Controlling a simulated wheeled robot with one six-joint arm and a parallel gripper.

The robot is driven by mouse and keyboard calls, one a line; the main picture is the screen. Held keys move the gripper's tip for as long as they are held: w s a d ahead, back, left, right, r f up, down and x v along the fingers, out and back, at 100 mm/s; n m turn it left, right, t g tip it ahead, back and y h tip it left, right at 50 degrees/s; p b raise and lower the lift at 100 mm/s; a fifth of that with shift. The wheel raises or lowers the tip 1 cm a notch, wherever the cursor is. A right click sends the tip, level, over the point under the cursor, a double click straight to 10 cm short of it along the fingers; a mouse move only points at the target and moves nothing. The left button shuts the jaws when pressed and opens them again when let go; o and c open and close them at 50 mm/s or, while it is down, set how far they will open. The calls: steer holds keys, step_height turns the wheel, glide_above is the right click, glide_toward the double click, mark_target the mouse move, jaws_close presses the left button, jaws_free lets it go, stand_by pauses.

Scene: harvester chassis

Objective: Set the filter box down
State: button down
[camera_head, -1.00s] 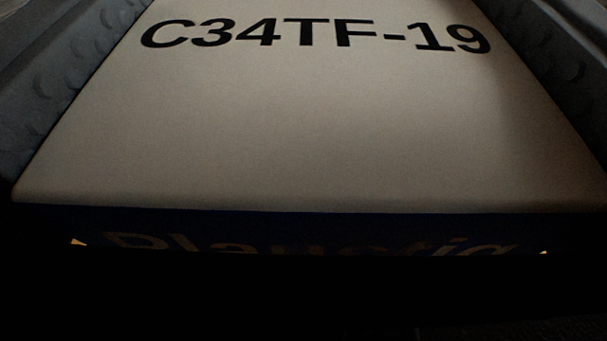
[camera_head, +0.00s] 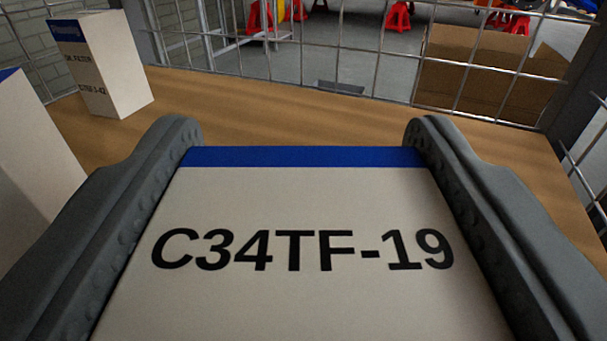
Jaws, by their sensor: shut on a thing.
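The filter box (camera_head: 300,200) is white with a blue band at its far end and the black print "C34TF-19". It fills the lower middle of the camera view. My gripper (camera_head: 305,135) is shut on it, with one grey finger along its left side and the other along its right side. The box is over or on a wooden surface (camera_head: 260,98); its underside is hidden, so I cannot tell whether it touches. The near end of the box is outside the view.
A white and blue filter box (camera_head: 105,65) stands upright at the back left. Another white box (camera_head: 35,145) stands at the left edge, near my left finger. Wire mesh (camera_head: 380,55) borders the surface at the back and right. Bare wood lies beyond and right of my gripper. A cardboard box (camera_head: 485,75) is behind the mesh.

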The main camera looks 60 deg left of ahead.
steer(key=shift+c, duration=2.1)
jaws_free()
steer(key=shift+r, duration=0.15)
steer(key=v, duration=1.2)
